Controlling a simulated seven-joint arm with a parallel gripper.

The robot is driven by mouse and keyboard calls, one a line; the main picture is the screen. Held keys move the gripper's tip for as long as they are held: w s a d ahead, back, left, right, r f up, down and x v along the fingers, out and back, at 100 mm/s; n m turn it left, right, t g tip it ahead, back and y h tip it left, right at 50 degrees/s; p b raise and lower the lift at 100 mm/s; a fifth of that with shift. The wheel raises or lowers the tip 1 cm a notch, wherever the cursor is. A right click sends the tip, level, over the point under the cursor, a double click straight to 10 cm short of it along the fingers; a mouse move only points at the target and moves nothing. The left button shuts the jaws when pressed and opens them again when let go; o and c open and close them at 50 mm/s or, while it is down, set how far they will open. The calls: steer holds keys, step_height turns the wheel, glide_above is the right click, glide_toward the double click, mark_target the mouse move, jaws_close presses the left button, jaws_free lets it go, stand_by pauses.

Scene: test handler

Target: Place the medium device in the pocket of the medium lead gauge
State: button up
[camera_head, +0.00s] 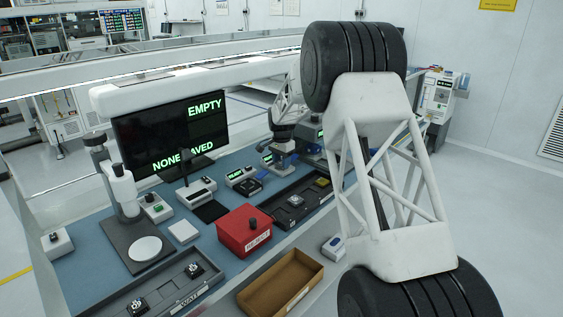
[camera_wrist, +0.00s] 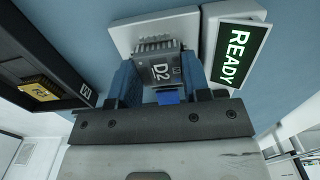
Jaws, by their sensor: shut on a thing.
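In the wrist view, my gripper (camera_wrist: 160,80) is shut on a grey device marked D2 (camera_wrist: 162,68), held between two blue fingers. A row of metal leads shows at the device's far edge. The device is over or against a pale gauge block (camera_wrist: 122,38), which has a display reading READY (camera_wrist: 240,52) beside it. I cannot tell whether the device is seated in the block's pocket, as the device and fingers hide it. In the head view, my gripper (camera_head: 284,158) is low over the back of the blue bench, among small gauges; the held device is not clear there.
A dark tray (camera_head: 275,218) holds a yellow device (camera_head: 322,182) and a grey one. A red REJECT box (camera_head: 244,231), a brown bin (camera_head: 280,283) and a WAIT tray (camera_head: 165,290) stand nearer. Another gauge (camera_head: 241,177) stands left of my gripper. A monitor (camera_head: 170,133) reads EMPTY.

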steer(key=shift+f, duration=0.2)
steer(key=o, duration=0.6)
steer(key=shift+r, duration=0.2)
step_height(320, 180, up, 12)
steer(key=shift+f, duration=0.1)
stand_by(0.5)
stand_by(0.4)
stand_by(0.3)
